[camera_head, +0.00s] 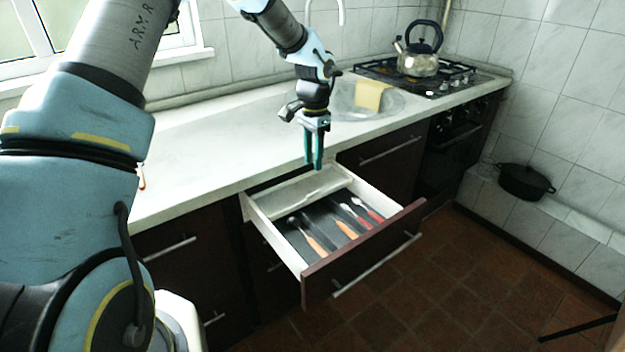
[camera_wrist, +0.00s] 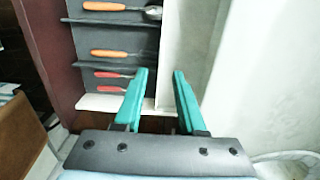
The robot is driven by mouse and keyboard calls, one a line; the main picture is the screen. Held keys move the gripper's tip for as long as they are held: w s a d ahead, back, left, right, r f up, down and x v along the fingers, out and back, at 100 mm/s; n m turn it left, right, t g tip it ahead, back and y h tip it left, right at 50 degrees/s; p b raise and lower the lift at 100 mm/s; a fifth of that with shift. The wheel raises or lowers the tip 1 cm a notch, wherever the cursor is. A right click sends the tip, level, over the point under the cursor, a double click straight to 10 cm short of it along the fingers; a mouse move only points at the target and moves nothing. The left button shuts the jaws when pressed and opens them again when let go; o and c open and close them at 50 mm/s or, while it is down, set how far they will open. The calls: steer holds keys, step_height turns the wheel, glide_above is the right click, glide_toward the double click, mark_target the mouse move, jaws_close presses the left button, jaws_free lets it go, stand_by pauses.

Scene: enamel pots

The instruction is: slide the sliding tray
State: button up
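The sliding tray (camera_head: 300,190) is a pale, shallow tray lying across the back of the open drawer, against the counter side. In the wrist view the tray (camera_wrist: 185,45) is a pale band beside the drawer's dark floor. My gripper (camera_head: 314,166) points down above the tray. Its teal fingers are apart and empty in the wrist view (camera_wrist: 160,72). There, one fingertip overlaps the dark floor and the other overlaps the tray, with the tray's near edge between them. I cannot tell whether the fingers touch the tray.
The drawer (camera_head: 367,252) is pulled out and holds several utensils with orange and red handles in front of the tray. The white counter (camera_head: 215,150) edge is close behind.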

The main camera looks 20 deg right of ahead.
mark_target(313, 192)
steer(key=f+p, duration=0.1)
steer(key=f, duration=0.4)
steer(key=f+p, duration=0.2)
steer(key=f, duration=0.3)
steer(key=shift+w+d+f, duration=0.1)
steer(key=shift+w+d, duration=0.05)
steer(key=shift+w, duration=0.05)
steer(key=shift+c, duration=0.2)
jaws_close()
stand_by(1.0)
